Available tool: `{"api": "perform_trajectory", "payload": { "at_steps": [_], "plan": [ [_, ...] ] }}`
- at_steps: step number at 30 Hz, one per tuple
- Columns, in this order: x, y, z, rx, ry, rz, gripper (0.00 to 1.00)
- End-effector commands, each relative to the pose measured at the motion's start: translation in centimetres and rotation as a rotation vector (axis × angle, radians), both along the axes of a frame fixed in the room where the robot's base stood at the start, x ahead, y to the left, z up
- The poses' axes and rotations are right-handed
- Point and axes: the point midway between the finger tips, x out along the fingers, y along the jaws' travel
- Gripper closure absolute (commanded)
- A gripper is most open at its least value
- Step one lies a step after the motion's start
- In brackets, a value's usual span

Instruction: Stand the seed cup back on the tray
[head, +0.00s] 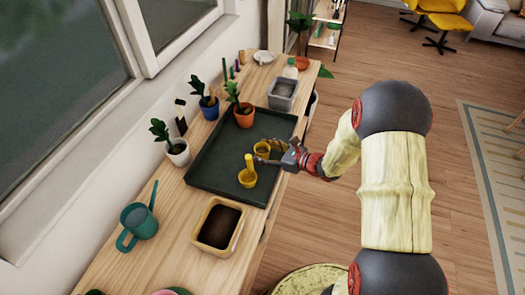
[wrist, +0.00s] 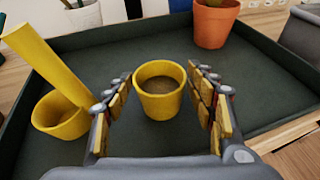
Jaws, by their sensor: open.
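A small yellow cup (wrist: 159,92) with brown contents stands upright on the dark green tray (wrist: 80,147) in the wrist view. It is between my open fingers (wrist: 162,98), with visible gaps on both sides. In the head view the same cup (head: 262,148) is partly hidden by my gripper (head: 272,152). A second yellow cup-shaped piece (wrist: 58,117), with a long yellow bar rising from it, sits to its left on the tray. In the head view this piece (head: 247,179) is nearer the tray's front. I cannot tell whether its bar is a handle or separate.
The tray (head: 212,179) lies on a wooden bench. An orange potted plant (head: 243,114) stands in its far part. A white potted plant (head: 178,151) and a blue one (head: 209,107) stand beside it. A soil box (head: 218,226) and a teal watering can (head: 138,220) are nearer.

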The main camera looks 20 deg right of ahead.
Motion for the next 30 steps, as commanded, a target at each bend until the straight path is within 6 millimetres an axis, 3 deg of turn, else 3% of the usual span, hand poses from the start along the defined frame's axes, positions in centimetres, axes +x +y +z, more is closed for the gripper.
{"api": "perform_trajectory", "payload": {
  "at_steps": [8, 21, 30],
  "plan": [
    [-0.3, -0.4, 0.6, 0.000, 0.000, -0.002, 0.44],
    [-6.5, -5.3, 3.6, 0.000, 0.000, -0.004, 0.44],
    [-8.7, -6.8, 4.6, -0.005, -0.003, 0.006, 0.44]
  ]
}}
